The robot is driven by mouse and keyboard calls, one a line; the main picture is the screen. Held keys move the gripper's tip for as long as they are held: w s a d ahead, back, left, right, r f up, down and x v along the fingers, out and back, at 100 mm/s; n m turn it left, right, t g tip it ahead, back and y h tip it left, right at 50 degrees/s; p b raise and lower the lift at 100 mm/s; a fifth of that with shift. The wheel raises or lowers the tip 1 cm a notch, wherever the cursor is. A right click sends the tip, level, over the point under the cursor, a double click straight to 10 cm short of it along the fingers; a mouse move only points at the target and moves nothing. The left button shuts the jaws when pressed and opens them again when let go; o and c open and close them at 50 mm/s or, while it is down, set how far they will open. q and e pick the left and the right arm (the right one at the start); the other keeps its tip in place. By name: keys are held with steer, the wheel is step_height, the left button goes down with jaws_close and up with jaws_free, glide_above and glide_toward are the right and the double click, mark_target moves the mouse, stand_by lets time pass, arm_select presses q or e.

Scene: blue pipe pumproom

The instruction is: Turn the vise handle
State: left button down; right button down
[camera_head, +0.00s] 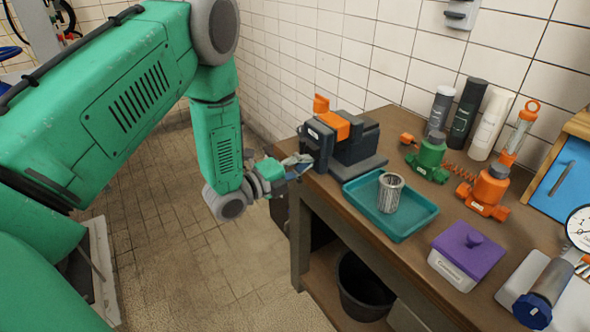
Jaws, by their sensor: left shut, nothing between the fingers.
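The vise (357,152) is dark grey with an orange block on top and stands at the left corner of the workbench, against the tiled wall. My left arm reaches in from the left, and my left gripper (296,166) is at the vise's left front end, by the bench's left edge. The gripper is shut with nothing held. It appears very close to the vise front, but I cannot tell whether it touches. The vise handle cannot be clearly made out; the gripper may hide it. My right gripper is not in view.
The wooden workbench (412,254) holds a teal tray (419,223) with a metal mesh cup (390,192), a purple-lidded box (462,253), green (430,158) and orange (487,192) fittings, and several bottles behind. A black bucket (361,289) stands below. Tiled floor left of the bench is open.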

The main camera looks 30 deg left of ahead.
mark_target(308, 149)
arm_select(q)
steer(key=shift+w+a+r, duration=0.15)
steer(key=shift+w+a, duration=0.3)
steer(key=shift+a, duration=0.15)
steer(key=shift+w+a, duration=0.1)
steer(key=shift+a, duration=0.5)
steer(key=shift+w+a, duration=0.3)
steer(key=shift+a, duration=0.1)
steer(key=shift+d+r, duration=0.1)
steer(key=shift+r, duration=0.05)
steer(key=shift+w, duration=0.1)
